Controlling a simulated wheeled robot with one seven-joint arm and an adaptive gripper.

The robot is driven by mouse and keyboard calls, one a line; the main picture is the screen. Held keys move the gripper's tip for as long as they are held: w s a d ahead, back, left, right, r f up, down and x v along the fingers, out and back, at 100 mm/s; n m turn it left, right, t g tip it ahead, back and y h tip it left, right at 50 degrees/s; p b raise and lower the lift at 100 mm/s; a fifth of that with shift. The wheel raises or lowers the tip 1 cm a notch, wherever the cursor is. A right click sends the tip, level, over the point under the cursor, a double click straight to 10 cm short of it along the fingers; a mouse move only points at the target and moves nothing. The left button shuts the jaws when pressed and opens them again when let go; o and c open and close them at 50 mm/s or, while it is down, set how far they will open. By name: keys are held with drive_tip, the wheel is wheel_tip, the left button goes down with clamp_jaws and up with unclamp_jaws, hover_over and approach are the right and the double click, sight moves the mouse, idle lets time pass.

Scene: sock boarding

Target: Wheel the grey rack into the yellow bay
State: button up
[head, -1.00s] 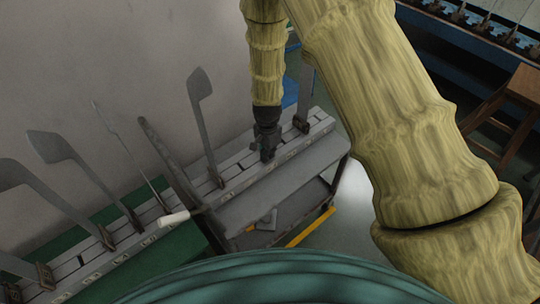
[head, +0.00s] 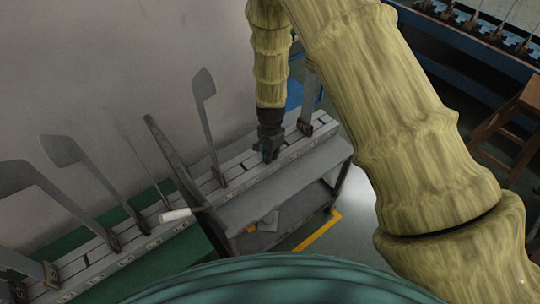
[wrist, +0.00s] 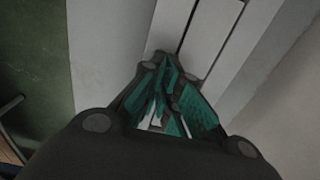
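The grey rack (head: 290,176) is a wheeled-looking frame with a grey top and a dark lower shelf, standing by the wall. Its wheels are hidden. My gripper (head: 268,154) points down over the slotted rail along the rack's back edge. In the wrist view my gripper (wrist: 172,72) has its teal-padded fingers drawn together at the tips, above the pale rail. I see nothing held between them, and cannot tell whether they touch the rail. Yellow floor marking (head: 317,232) shows by the rack's lower right, partly hidden behind it; the rest of the bay is not visible.
Flat grey boards (head: 206,122) stand upright along the rail and on another rail (head: 78,270) at the left. A dark bar and a white handle (head: 175,215) lie between them. A wooden stool (head: 508,125) and blue machine stand right. Grey floor is open right of the rack.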

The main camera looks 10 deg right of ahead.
drive_tip(key=shift+o, duration=0.9)
drive_tip(key=shift+s+f, duration=0.45)
drive_tip(key=shift+f, duration=0.2)
drive_tip(key=shift+w+f, duration=0.25)
drive_tip(key=shift+r, duration=0.1)
drive_tip(key=shift+w+r, duration=0.15)
drive_tip(key=shift+r, duration=0.15)
drive_tip(key=shift+r, duration=0.2)
wheel_tip(320, 180, up, 11)
drive_tip(key=shift+r, duration=0.2)
drive_tip(key=shift+d, duration=0.1)
